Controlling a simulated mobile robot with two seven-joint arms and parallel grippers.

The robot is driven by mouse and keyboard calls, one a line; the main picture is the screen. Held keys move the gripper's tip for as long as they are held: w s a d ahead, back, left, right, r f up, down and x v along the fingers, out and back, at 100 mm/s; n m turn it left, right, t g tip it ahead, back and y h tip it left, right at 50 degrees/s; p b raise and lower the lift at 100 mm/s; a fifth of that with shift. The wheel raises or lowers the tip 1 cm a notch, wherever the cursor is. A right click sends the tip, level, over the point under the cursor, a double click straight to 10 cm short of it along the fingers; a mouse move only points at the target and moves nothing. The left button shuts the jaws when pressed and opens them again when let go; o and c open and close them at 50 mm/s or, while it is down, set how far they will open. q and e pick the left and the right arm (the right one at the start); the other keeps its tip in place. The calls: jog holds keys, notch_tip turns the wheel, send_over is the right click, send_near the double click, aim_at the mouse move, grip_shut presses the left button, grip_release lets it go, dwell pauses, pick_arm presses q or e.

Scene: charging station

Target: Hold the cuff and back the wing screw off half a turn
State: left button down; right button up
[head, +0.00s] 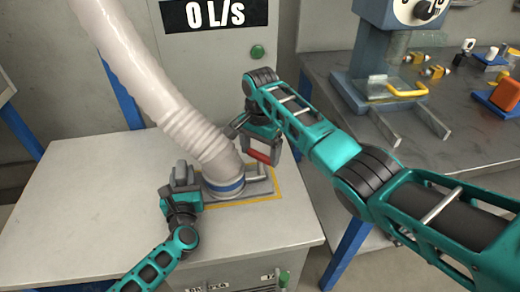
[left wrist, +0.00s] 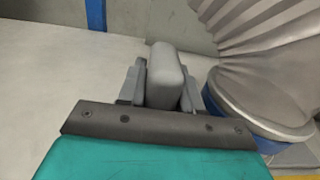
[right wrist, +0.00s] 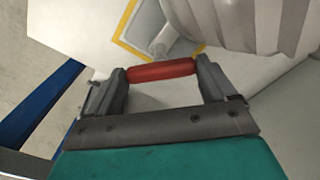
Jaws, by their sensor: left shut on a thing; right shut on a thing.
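The pale ribbed hose (head: 165,95) comes down to a cuff with a blue band (head: 226,188), standing on a grey plate (head: 262,187) on the white cabinet top. My left gripper (head: 181,182) is shut on a grey upright grip block at the cuff's left side, and the block (left wrist: 166,78) stands between the fingers in the left wrist view. My right gripper (head: 263,147) is shut on the red wing screw (head: 259,157) right of the cuff. In the right wrist view the red bar (right wrist: 162,71) spans between the fingertips.
A yellow outline (head: 277,197) frames the plate. The white top (head: 80,210) is clear to the left. Behind stands a grey cabinet with a "0 L/S" display (head: 214,15) and green button (head: 257,52). A dark bench (head: 455,135) with a press and small parts stands right.

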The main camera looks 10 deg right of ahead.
aim_at(260, 154)
jog(key=shift+n, duration=0.3)
jog(key=n, duration=0.4)
jog(key=shift+n, duration=0.3)
jog(key=n, duration=0.4)
jog(key=shift+n, duration=0.3)
jog(key=n, duration=0.4)
jog(key=shift+n, duration=2.5)
jog(key=o, duration=0.9)
jog(key=shift+c, duration=0.2)
notch_tip(260, 154, up, 12)
